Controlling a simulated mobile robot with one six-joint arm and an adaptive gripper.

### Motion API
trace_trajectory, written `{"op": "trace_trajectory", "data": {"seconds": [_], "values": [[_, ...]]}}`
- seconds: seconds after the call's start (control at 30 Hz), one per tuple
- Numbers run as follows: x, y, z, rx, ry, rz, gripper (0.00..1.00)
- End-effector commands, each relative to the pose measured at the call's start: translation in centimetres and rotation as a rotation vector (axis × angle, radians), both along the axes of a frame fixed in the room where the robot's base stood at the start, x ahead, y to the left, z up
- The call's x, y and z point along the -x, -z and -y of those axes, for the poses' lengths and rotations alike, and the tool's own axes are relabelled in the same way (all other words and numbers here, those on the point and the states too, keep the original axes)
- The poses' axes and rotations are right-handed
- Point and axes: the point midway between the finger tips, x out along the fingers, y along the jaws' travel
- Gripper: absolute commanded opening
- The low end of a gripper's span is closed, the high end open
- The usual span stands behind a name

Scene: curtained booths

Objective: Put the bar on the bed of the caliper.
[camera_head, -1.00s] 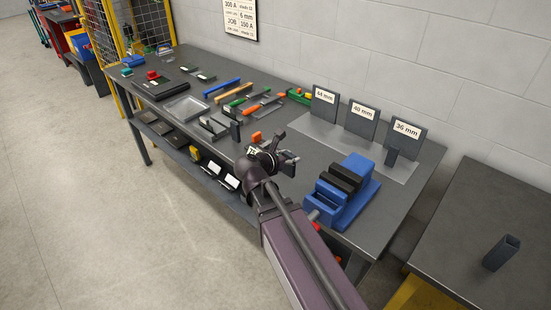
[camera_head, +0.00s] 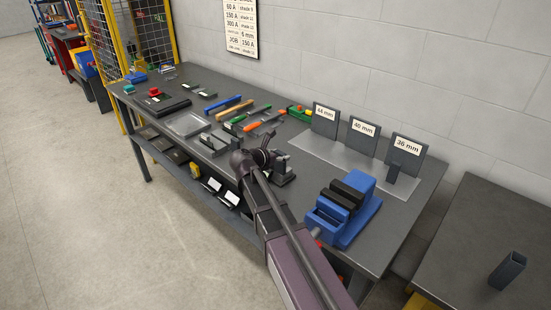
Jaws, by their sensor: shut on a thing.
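My gripper (camera_head: 283,167) is at the middle of the long workbench, above its top and left of the blue vise. It is small and dark here, and partly hidden by my own wrist. It is shut on a dark piece that I take to be the bar; its outline merges with the fingers. A dark tool with upright jaws, which looks like the caliper (camera_head: 211,144), lies on the bench to the left of my gripper. My wrist stands close to its right end in the picture. Its bed shows only in small part, and I see nothing lying on it.
A blue vise (camera_head: 345,212) with black jaws stands at the right. Behind it, upright signs marked 44 mm (camera_head: 325,119), 40 mm (camera_head: 362,136) and 36 mm (camera_head: 405,157) stand along a pale plate. A dark square tube (camera_head: 508,270) stands on the right table. Several tools crowd the bench's left half.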

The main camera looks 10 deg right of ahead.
Motion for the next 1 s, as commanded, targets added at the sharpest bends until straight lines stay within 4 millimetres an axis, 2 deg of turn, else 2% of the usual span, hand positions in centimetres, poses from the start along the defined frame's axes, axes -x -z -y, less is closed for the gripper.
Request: {"op": "trace_trajectory", "data": {"seconds": [0.03, 0.2, 0.67, 0.87, 1.0], "values": [[-1.3, 0.1, -0.1, 0.001, 0.000, 0.001, 0.01], [-3.0, 0.3, -0.2, 0.001, 0.000, 0.001, 0.01], [-3.4, 0.3, -0.1, 0.001, 0.001, 0.000, 0.01], [-4.8, 0.4, -0.2, 0.002, 0.001, 0.001, 0.01], [-4.6, 1.8, -0.1, 0.001, 0.002, 0.000, 0.01]]}}
